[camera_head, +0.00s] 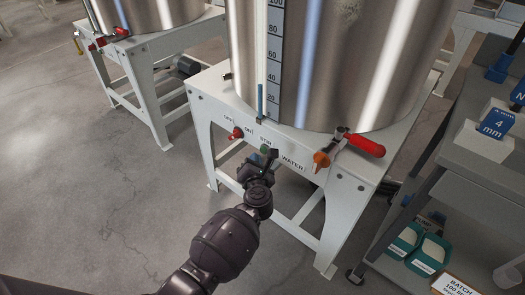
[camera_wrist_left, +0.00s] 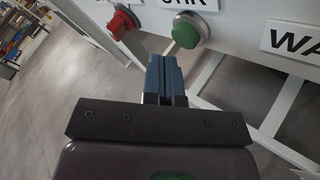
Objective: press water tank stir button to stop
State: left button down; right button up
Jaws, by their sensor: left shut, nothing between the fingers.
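The water tank (camera_head: 340,60) is a steel cylinder on a white stand. The stand's front panel carries a green stir button (camera_head: 264,148), a red switch (camera_head: 237,132) and a WATER label (camera_head: 291,162). In the left wrist view the green button (camera_wrist_left: 187,32) sits just beyond and slightly right of my fingertips, with the red switch (camera_wrist_left: 123,22) to the left. My left gripper (camera_head: 270,155) is shut and empty, close in front of the panel by the button. Its blue-grey fingers (camera_wrist_left: 165,62) point at the panel. I cannot tell whether they touch it. My right gripper is not in view.
A valve with a red handle (camera_head: 365,145) juts from the stand's front right. Another tank (camera_head: 150,12) is at upper left. The floor at left is clear.

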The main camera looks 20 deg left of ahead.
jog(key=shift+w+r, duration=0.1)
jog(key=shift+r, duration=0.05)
pick_arm(q)
jog(key=s, duration=0.1)
jog(key=s+a+p, duration=0.1)
jog(key=s, duration=0.2)
jog(key=shift+s+a, duration=0.35)
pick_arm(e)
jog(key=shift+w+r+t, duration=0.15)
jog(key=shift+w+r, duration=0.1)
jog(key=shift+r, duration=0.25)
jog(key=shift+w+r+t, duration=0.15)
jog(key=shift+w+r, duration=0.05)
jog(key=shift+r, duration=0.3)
